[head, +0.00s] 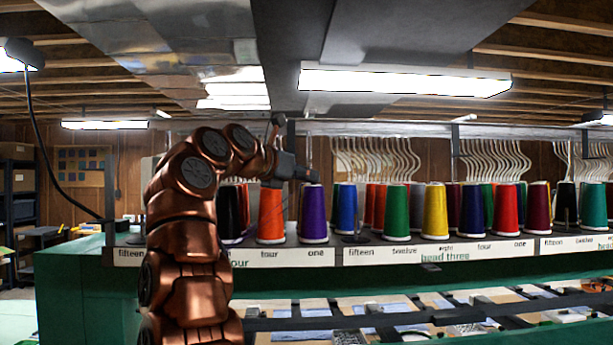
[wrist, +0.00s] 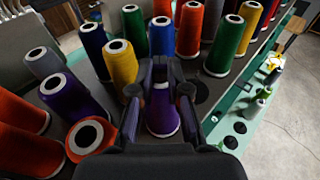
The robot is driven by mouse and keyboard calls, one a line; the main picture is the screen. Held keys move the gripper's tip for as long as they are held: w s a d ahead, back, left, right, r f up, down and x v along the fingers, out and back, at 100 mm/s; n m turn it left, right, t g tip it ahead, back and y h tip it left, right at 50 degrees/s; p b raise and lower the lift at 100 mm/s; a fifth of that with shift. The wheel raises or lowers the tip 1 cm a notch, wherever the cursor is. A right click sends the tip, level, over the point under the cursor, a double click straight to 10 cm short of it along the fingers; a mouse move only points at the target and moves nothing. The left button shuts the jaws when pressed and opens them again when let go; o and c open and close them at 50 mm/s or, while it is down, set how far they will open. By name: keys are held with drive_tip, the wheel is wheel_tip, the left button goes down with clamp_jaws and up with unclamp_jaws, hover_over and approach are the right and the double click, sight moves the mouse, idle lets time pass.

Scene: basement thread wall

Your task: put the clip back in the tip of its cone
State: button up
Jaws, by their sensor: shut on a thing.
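My gripper (head: 304,174) is at the top of the purple cone (head: 313,213) above the label "one" in the head view. In the wrist view the two fingers of my gripper (wrist: 161,68) reach forward and lie close together at the tips. A purple cone (wrist: 162,116) shows between and below them, its pale tip ring facing up. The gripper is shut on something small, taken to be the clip. The clip's own shape is hidden by the fingers or too small to make out. I cannot tell whether it touches the cone's tip.
An orange cone (head: 271,216) stands left of the purple one; a blue cone (head: 346,208) stands to its right. Several more cones crowd the rack, including a yellow one (wrist: 122,64) close to the fingers. Wire hangers (head: 376,157) hang behind. Open floor (wrist: 285,125) lies right in the wrist view.

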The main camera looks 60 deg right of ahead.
drive_tip(key=shift+f+b, duration=0.3)
idle(0.5)
drive_tip(key=o, duration=0.8)
drive_tip(key=shift+a, duration=0.1)
drive_tip(key=v, duration=1.2)
